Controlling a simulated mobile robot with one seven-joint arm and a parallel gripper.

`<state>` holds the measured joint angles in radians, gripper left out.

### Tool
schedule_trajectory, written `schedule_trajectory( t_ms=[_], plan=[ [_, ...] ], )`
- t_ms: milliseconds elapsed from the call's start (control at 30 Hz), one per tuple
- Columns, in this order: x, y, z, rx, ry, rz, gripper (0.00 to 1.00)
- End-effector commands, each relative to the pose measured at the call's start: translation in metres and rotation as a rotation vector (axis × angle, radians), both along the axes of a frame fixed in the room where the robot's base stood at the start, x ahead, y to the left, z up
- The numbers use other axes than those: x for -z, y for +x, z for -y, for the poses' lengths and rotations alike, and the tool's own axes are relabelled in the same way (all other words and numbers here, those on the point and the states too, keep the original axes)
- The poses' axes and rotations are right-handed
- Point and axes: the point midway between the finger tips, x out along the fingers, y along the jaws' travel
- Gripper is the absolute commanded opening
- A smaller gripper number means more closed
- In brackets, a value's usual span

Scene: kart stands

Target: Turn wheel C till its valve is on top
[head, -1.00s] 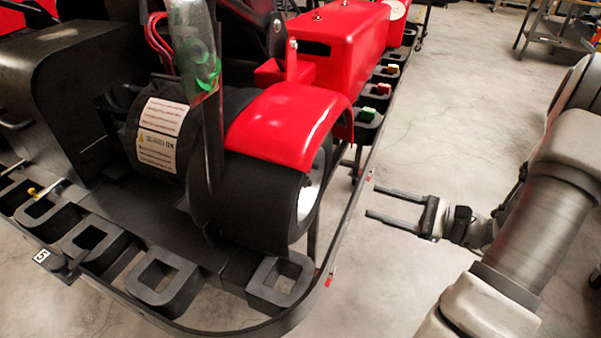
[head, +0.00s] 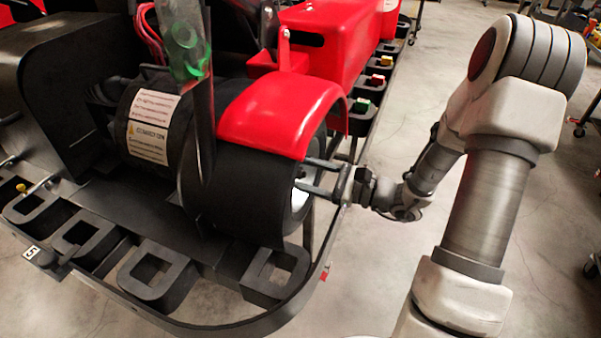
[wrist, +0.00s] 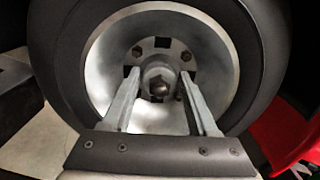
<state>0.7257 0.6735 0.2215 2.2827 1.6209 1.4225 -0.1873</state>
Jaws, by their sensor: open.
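A black-tyred wheel (head: 262,190) under a red fender shows at the near corner of the kart; I cannot read a letter on it. In the wrist view its pale rim (wrist: 215,60), several lug nuts and a central hub nut (wrist: 159,82) fill the picture. My gripper (head: 302,175) reaches in from the right at the wheel's outer face. In the wrist view my gripper (wrist: 160,75) is open, its two fingers either side of the hub nut. I cannot tell whether they touch the wheel. I cannot make out the valve.
The red fender (head: 285,112) arches over the wheel. A black bumper rail (head: 330,255) with block-shaped holders (head: 158,270) runs around the kart. A clear tube (head: 185,45) with green contents stands beside the wheel. The concrete floor (head: 400,130) to the right is open.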

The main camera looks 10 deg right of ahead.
Motion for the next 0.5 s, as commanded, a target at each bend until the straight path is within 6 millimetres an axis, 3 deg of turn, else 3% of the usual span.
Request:
schedule_trajectory(
  t_ms=[300, 500],
  plan=[
    [-0.0001, 0.0015, -0.0021, -0.001, 0.000, 0.000, 0.57],
    [0.0000, 0.0013, -0.0020, -0.001, 0.000, 0.000, 0.21]
  ],
)
